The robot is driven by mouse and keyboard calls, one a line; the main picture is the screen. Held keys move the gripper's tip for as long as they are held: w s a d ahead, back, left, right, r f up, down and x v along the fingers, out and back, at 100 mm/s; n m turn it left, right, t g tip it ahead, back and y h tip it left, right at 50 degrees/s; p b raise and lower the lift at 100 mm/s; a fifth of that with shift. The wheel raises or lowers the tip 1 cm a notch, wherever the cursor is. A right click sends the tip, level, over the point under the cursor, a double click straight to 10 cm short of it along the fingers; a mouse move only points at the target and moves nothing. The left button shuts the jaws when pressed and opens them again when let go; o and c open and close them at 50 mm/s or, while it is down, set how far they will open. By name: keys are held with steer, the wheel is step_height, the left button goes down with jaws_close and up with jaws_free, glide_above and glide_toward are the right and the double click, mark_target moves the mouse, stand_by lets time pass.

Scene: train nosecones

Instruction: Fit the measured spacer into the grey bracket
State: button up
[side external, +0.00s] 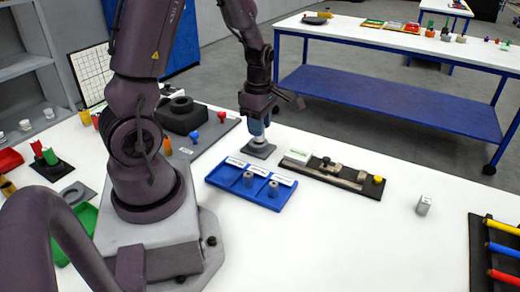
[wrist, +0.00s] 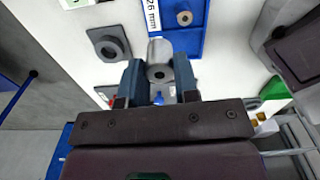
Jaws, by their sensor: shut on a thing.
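My gripper (side external: 258,138) is shut on a grey cylindrical spacer. In the wrist view the spacer (wrist: 159,58) sits between the two blue fingers (wrist: 160,84), its round end with a dark hole facing the camera. The grey bracket (side external: 259,151) is a square plate with a raised part, close to the fingertips in the side view. In the wrist view the bracket (wrist: 108,43) shows a round dark opening, left of the held spacer and apart from it in the picture. The side view does not clearly show the spacer or its height above the table.
A "26 mm" label (wrist: 153,16) shows in the wrist view. A dark board with a caliper (side external: 335,174) lies right of the tray.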

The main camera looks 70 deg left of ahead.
steer(key=s+a+n, duration=0.4)
steer(key=s+n, duration=0.1)
steer(key=s, duration=0.1)
steer(key=w+a+f+n, duration=0.1)
steer(key=w+a+f, duration=0.3)
steer(key=w+a+f+n, duration=0.1)
steer(key=w+a+f, duration=0.4)
steer(key=shift+a, duration=0.15)
steer(key=shift+w+a+f, duration=0.1)
steer(key=shift+f, duration=0.8)
steer(key=shift+w+a+f, duration=0.1)
steer(key=shift+f, duration=0.75)
steer(key=shift+f, duration=0.15)
steer(key=o, duration=1)
